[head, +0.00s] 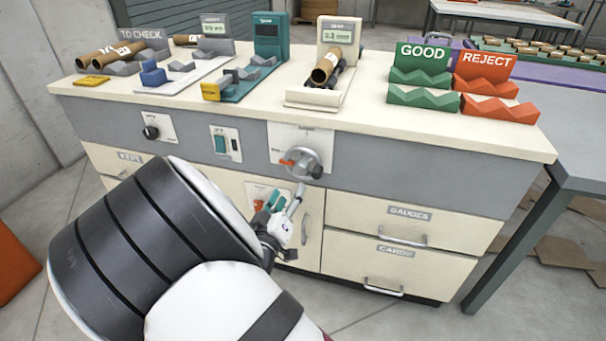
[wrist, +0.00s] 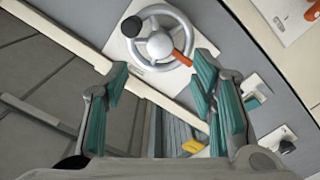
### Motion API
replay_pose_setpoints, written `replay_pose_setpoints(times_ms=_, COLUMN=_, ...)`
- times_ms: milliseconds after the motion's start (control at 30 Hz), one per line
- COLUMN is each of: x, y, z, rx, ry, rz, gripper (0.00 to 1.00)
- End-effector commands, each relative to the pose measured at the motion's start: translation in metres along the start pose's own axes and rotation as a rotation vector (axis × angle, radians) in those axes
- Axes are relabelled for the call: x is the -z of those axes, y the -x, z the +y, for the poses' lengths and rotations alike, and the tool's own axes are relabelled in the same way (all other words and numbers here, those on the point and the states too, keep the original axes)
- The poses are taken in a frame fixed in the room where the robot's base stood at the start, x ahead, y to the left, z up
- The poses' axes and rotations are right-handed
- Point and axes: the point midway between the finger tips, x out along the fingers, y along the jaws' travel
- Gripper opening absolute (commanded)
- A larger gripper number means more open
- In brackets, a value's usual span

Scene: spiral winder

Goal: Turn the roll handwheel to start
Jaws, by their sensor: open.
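The roll handwheel (head: 304,160) is a small grey metal wheel on a pale plate on the front of the bench. It has an orange-red piece and a dark knob at its rim. In the wrist view the handwheel (wrist: 158,45) shows its spokes and round hub near the top middle. My gripper (head: 284,203) is just below the wheel in the head view. In the wrist view my gripper (wrist: 161,73) is open, its teal-padded fingers spread to either side below the wheel. Nothing is between them, and they look apart from the wheel.
A black knob (head: 151,132) and a green switch (head: 220,144) sit left of the wheel. A panel with a red part (head: 258,206) is behind my gripper. Drawer handles (head: 402,238) stick out at right. Gauges, tubes and green GOOD racks (head: 423,103) stand on the benchtop.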

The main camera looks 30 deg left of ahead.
Motion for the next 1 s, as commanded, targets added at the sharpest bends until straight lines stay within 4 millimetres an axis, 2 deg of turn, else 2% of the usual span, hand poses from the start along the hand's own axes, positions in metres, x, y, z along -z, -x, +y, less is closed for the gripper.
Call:
replay_pose_setpoints(times_ms=200, x=-0.001, y=-0.045, z=0.0, rx=-0.003, ry=-0.001, rz=0.0, gripper=0.52)
replay_pose_setpoints(times_ms=500, x=-0.001, y=-0.086, z=0.0, rx=-0.001, ry=0.001, rz=-0.001, gripper=0.52)
replay_pose_setpoints(times_ms=900, x=0.0, y=-0.093, z=0.0, rx=0.0, ry=0.001, rz=-0.001, gripper=0.52)
replay_pose_setpoints(times_ms=933, x=0.0, y=-0.093, z=0.0, rx=0.0, ry=0.001, rz=-0.001, gripper=0.49)
replay_pose_setpoints(times_ms=1000, x=0.0, y=-0.093, z=0.0, rx=0.0, ry=0.001, rz=-0.001, gripper=0.34)
